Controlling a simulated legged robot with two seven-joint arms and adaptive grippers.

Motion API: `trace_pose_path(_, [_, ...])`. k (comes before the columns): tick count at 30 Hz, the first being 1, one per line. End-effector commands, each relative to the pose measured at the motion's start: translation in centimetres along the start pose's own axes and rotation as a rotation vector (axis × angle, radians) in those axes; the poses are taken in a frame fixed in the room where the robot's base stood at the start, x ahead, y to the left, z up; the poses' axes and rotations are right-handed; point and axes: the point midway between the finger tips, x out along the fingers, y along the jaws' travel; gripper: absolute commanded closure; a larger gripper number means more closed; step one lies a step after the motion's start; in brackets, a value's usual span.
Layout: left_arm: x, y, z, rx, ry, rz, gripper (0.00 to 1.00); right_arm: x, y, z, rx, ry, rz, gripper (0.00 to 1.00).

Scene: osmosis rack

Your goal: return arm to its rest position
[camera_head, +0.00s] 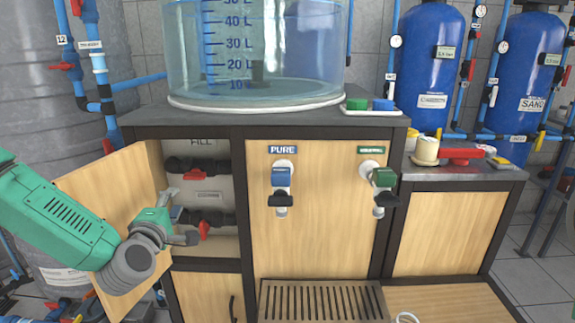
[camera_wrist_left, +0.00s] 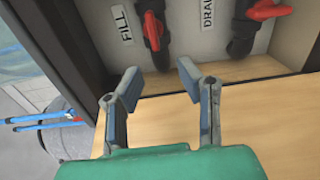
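My green left arm (camera_head: 70,225) reaches in from the left, in front of an opened wooden cabinet door (camera_head: 108,185). My left gripper (camera_head: 184,226) is at the opening of the cabinet compartment. In the left wrist view my gripper (camera_wrist_left: 160,80) is open, its two blue-padded fingers apart with nothing between them. Beyond the fingers are a FILL valve with a red handle (camera_wrist_left: 151,30) and a DRAIN valve with a red handle (camera_wrist_left: 268,9). The fingers look clear of both handles. My right gripper is in neither view.
A clear graduated tank (camera_head: 255,55) stands on the dark cabinet top. PURE (camera_head: 282,178) and green-labelled taps (camera_head: 382,178) stick out from the cabinet front, above a slatted drip grate (camera_head: 320,302). Blue cylinders (camera_head: 428,65) stand behind at right. A large grey tank (camera_head: 35,90) is at left.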

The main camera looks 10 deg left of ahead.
Motion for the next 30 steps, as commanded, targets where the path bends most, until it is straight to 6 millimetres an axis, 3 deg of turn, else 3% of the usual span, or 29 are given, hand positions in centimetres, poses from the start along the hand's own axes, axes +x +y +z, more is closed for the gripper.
trace_pose_path(4, [-0.9,-2.1,1.7,0.073,-0.053,-0.064,0.68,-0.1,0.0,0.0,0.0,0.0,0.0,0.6])
trace_pose_path(8, [-4.0,-7.7,5.4,0.275,-0.195,-0.227,0.68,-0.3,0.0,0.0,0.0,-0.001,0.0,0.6])
trace_pose_path(12, [-10.6,-15.7,8.8,0.578,-0.426,-0.451,0.68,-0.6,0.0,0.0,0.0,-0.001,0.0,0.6])
trace_pose_path(15, [-16.4,-20.7,9.6,0.796,-0.611,-0.602,0.68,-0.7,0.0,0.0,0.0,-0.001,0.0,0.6])
trace_pose_path(19, [-24.8,-25.7,8.7,1.066,-0.873,-0.78,0.68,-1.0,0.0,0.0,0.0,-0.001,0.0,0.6])
trace_pose_path(24, [-33.6,-28.6,5.7,1.332,-1.178,-0.946,0.68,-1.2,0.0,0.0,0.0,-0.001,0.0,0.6])
trace_pose_path(27, [-36.6,-29.1,4.2,1.42,-1.295,-1.001,0.68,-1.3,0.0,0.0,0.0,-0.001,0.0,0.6])
trace_pose_path(30, [-38.0,-29.2,3.4,1.461,-1.354,-1.028,0.68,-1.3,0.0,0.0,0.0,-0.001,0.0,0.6])
